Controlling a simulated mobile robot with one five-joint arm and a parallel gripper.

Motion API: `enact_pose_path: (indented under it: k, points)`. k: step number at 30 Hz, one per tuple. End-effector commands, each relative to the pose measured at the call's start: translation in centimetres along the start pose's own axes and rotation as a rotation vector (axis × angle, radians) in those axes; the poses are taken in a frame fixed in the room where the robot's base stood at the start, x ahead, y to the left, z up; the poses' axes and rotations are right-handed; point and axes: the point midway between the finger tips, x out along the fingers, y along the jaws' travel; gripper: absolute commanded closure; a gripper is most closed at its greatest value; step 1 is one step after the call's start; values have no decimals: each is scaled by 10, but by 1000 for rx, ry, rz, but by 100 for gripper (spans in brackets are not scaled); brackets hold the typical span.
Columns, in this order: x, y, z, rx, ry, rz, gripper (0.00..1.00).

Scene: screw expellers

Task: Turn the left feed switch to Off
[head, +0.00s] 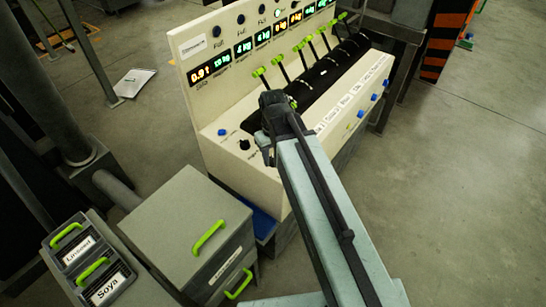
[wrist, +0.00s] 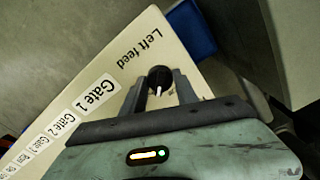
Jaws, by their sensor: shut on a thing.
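In the wrist view, the left feed switch (wrist: 160,75) is a round black knob with a white pointer mark, beside the printed label "Left feed" (wrist: 146,47). The white mark points toward my gripper's palm. My gripper (wrist: 160,88) has its two grey fingers on either side of the knob and is shut on it. In the head view, my gripper (head: 268,152) reaches down at the front left of the cream control console (head: 215,85). There the gripped knob is hidden behind my gripper. No Off marking is readable.
A black knob (head: 244,144) and a blue button (head: 222,132) are left of my gripper. Green-tipped levers (head: 279,60) rise along the console, below lit displays. A grey cabinet with green handles (head: 185,222) stands at the lower left. Open floor (head: 460,170) lies right.

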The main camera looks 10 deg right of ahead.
Motion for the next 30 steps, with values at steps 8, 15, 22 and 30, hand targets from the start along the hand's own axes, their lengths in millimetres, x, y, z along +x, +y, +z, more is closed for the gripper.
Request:
enact_pose_path:
  k: [8,15,22,30]
  points:
    - [0,0,0,-260,0,0,100]
    - [0,0,0,-480,0,0,100]
    - [0,0,0,-651,0,0,100]
    - [0,0,0,-776,0,0,100]
